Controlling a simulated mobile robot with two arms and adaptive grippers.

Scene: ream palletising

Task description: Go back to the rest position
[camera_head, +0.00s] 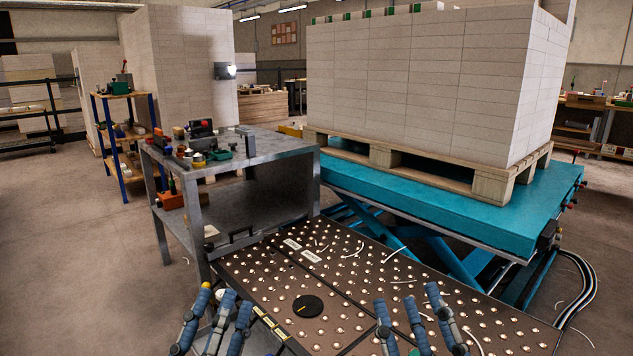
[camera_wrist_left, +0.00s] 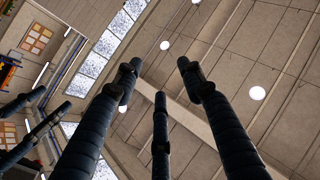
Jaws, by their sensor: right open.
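My left gripper (camera_head: 222,300) is low in the head view, in front of the ball-transfer table's left edge. In the left wrist view its fingers (camera_wrist_left: 158,72) point up at the ceiling, spread apart with nothing between them. My right gripper (camera_head: 408,300) is open and empty at the bottom of the head view, in front of the ball table's lower part. A tall stack of white reams (camera_head: 420,85) stands on a wooden pallet (camera_head: 490,186) on a blue lift table (camera_head: 400,200).
The ball-transfer table (camera_head: 350,290) fills the near middle, with a black disc (camera_head: 308,306) and several pale strips on it. A grey metal bench (camera_head: 270,148) with tools stands at its far left. Cables (camera_head: 590,285) curve along the right. Floor (camera_head: 80,250) at left is clear.

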